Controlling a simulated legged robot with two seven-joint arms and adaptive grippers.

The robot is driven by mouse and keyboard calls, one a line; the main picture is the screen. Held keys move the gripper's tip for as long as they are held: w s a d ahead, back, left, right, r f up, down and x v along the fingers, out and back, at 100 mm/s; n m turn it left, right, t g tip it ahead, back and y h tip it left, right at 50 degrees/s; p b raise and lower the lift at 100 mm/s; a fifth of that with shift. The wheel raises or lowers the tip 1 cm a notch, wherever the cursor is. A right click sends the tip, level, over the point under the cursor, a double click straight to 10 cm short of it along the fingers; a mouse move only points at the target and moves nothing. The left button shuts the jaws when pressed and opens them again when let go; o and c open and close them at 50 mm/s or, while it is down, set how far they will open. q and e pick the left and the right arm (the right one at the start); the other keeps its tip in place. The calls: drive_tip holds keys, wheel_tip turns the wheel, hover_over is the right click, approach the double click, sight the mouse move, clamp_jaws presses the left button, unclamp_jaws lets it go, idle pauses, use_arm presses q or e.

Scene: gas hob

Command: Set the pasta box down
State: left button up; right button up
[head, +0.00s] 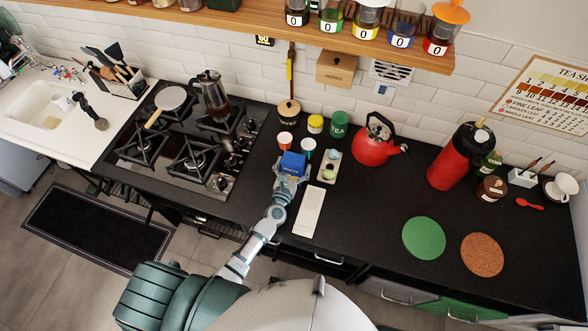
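The pasta box seems to be the small blue box (293,162) near the middle of the dark counter (365,220). My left gripper (292,171) reaches in from below, with a finger on either side of the blue box, and appears shut on it. I cannot tell whether the box touches the counter or is a little above it. My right gripper is not in view.
A white board (310,211) lies just right of my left forearm. The gas hob (190,140) is left; open counter lies right of the board.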

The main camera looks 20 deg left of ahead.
use_arm(q)
drive_tip(key=c, duration=1.2)
drive_tip(key=shift+a, duration=0.2)
drive_tip(key=shift+c, duration=1.1)
drive_tip(key=shift+r, duration=0.15)
